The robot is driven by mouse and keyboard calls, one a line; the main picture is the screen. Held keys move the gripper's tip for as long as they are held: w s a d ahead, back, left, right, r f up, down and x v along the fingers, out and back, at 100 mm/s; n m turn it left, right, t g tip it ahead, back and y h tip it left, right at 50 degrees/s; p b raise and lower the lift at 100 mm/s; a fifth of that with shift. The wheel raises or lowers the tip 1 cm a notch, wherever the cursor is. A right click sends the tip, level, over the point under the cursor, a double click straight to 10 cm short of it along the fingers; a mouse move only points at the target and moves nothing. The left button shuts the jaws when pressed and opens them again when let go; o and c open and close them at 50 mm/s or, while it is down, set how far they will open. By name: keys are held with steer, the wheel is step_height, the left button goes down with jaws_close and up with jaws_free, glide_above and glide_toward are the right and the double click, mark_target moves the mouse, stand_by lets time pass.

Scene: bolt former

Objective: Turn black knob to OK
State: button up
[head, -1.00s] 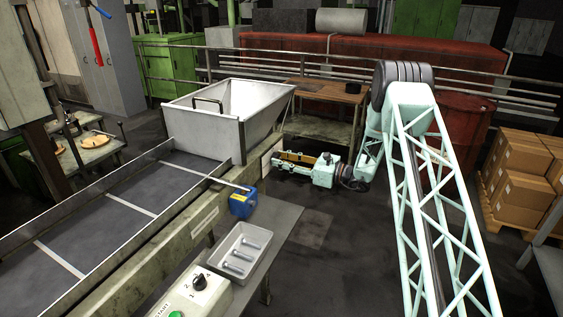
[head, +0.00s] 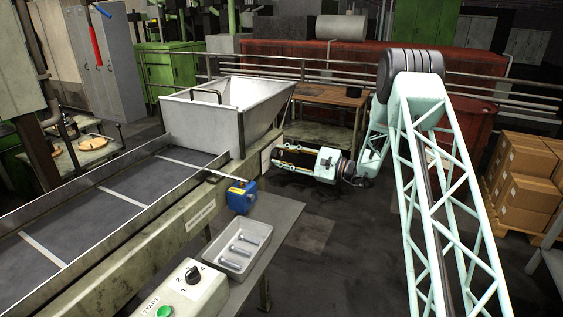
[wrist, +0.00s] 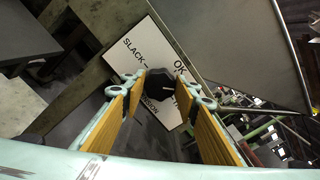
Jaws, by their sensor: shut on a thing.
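In the wrist view the black knob (wrist: 159,84) sits on a white label plate (wrist: 126,52) lettered SLACK and OK, with a third word partly hidden. A short white mark on the knob points to the right of the picture, a little below the word OK. My gripper (wrist: 158,92) has its two orange-padded fingers on either side of the knob and is shut on it. In the head view my gripper (head: 279,157) is at the side of the conveyor's far end; the knob is not clearly visible there.
The conveyor (head: 100,215) leads to a white hopper (head: 205,125). A blue box (head: 242,197), a grey tray (head: 240,262) with bolts and a control box (head: 180,295) with another black knob and green button stand nearer. Floor right of the bench is clear.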

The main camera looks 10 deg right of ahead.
steer(key=n+b, duration=0.1)
steer(key=n, duration=0.2)
steer(key=shift+f+n, duration=0.1)
steer(key=shift+n, duration=0.3)
steer(key=shift+f+n, duration=0.1)
steer(key=shift+n, duration=2.4)
steer(key=o, duration=0.8)
steer(key=shift+s, duration=0.1)
steer(key=v, duration=1.2)
steer(key=shift+a, duration=0.1)
